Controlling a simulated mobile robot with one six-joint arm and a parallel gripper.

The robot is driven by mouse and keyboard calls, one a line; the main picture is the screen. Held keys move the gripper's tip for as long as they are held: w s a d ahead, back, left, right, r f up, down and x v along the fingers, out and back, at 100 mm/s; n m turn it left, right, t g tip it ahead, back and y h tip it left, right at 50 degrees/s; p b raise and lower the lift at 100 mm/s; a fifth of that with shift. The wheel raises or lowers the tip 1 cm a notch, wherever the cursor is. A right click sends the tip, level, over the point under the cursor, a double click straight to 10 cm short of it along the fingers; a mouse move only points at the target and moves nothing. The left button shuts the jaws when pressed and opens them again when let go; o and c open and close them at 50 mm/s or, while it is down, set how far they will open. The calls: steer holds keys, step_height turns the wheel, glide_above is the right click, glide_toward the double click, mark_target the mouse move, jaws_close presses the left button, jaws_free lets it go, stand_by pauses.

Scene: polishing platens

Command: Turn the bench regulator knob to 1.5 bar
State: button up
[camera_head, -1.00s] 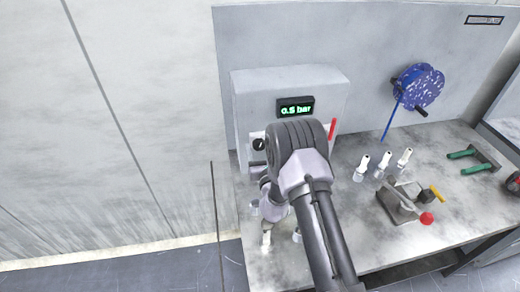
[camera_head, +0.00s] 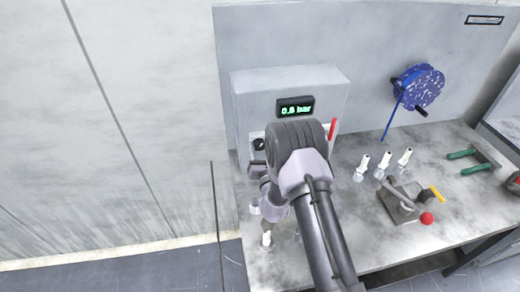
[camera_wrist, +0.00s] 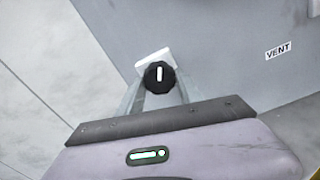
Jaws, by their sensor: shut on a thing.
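The regulator knob (camera_wrist: 160,76) is black and round with a white pointer line, which stands nearly upright in the wrist view. It sits in front of a white plate (camera_wrist: 151,60). My gripper (camera_wrist: 159,88) is shut on the knob, with one grey finger on each side of it. In the head view the green display (camera_head: 295,108) on the grey regulator box (camera_head: 330,90) appears to read 0.6 bar. My arm covers much of the box front there and hides the fingers.
A red lever (camera_head: 332,129) stands at the box's right side. Several white fittings (camera_head: 384,163) stand on the bench (camera_head: 350,225). A VENT label (camera_wrist: 278,50) shows right of the knob.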

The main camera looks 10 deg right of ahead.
steer(key=m, duration=0.6)
steer(key=shift+a+r, duration=0.1)
steer(key=m+p, duration=0.1)
steer(key=m, duration=0.4)
steer(key=shift+m, duration=0.4)
steer(key=m, duration=0.5)
steer(key=shift+r+p, duration=0.15)
steer(key=shift+p, duration=0.2)
steer(key=m, duration=0.5)
steer(key=shift+m+p, duration=0.35)
steer(key=shift+m, duration=0.05)
steer(key=o, duration=1.4)
steer(key=shift+c, duration=0.2)
